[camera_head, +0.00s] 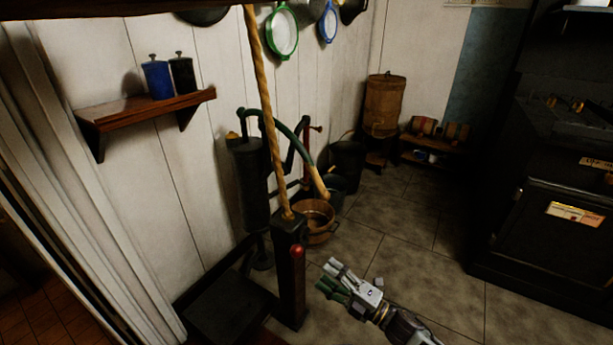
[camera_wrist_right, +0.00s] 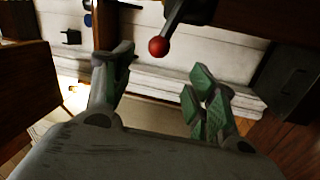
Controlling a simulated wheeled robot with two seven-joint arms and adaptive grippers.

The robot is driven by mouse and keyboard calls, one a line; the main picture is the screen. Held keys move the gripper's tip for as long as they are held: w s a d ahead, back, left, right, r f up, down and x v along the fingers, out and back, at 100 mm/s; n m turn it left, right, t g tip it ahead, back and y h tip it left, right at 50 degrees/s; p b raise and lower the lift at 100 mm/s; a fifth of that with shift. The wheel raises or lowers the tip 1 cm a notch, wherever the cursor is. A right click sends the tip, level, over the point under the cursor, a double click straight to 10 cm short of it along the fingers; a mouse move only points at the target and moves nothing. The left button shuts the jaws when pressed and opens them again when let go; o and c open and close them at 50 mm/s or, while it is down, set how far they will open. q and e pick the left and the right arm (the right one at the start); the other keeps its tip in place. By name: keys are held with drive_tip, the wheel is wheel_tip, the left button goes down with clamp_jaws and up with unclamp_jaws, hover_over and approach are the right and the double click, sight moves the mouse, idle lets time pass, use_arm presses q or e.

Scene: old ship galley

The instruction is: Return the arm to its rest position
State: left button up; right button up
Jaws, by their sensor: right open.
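My right gripper (camera_head: 341,283) is in the lower middle of the head view, above the tiled floor, just right of a dark post with a red knob. In the right wrist view its fingers (camera_wrist_right: 165,95) are spread apart with green pads and nothing between them. The red knob (camera_wrist_right: 158,46) shows beyond the fingers there, apart from them. My left gripper is not in the head view.
The dark post (camera_head: 291,270) with a rope rising from it stands close left of my right gripper. A copper pot (camera_head: 318,222) and a hand pump (camera_head: 250,180) are behind. A black stove (camera_head: 545,220) stands at right. Tiled floor (camera_head: 420,285) between is clear.

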drive_tip(key=w+d+f+m+h, duration=0.3)
drive_tip(key=d+m+h, duration=0.25)
drive_tip(key=m, duration=0.25)
drive_tip(key=w+d+f+m+h, duration=0.3)
drive_tip(key=d+f+m+h, duration=0.15)
drive_tip(key=m+h, duration=0.3)
use_arm(q)
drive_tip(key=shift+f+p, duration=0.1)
drive_tip(key=shift+p, duration=0.5)
use_arm(e)
drive_tip(key=s+a+f+m+g, duration=0.2)
drive_tip(key=s+f+m, duration=0.1)
drive_tip(key=s, duration=0.5)
drive_tip(key=s+a+f+m+g, duration=0.2)
drive_tip(key=s+m+g, duration=0.1)
drive_tip(key=s, duration=0.5)
drive_tip(key=s+a+f+m+g+y, duration=0.1)
drive_tip(key=s+a+f+m+g, duration=0.1)
drive_tip(key=s, duration=0.7)
drive_tip(key=shift+a+f+m+g, duration=0.15)
drive_tip(key=shift+f+m+g, duration=0.25)
drive_tip(key=shift+f, duration=0.45)
